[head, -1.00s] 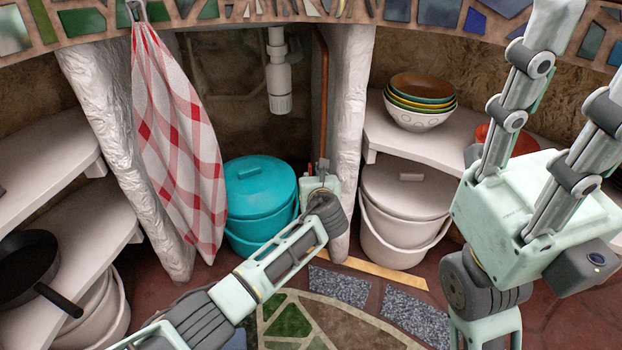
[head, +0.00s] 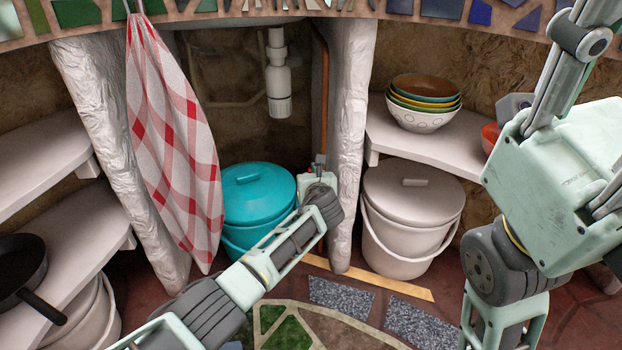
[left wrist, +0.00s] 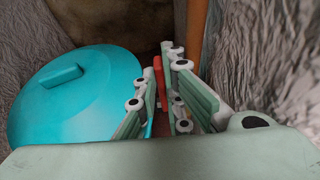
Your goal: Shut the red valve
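The red valve (left wrist: 158,68) shows in the left wrist view as a narrow upright red strip between the fingers of my left gripper (left wrist: 162,80). The fingers stand apart on either side of it; I cannot tell whether either touches it. In the head view my left gripper (head: 319,178) is low at the foot of the copper pipe (head: 322,100), and it mostly hides the valve. My right gripper (head: 585,80) is at the upper right, away from the valve, with its fingers apart, partly out of frame, and nothing seen between them.
A turquoise lidded bucket (head: 258,192) stands close left of my left gripper. A rough white pillar (head: 348,120) is close on its right. A white bucket (head: 412,205), stacked bowls (head: 422,118) on a shelf and a hanging checked towel (head: 175,140) flank the space.

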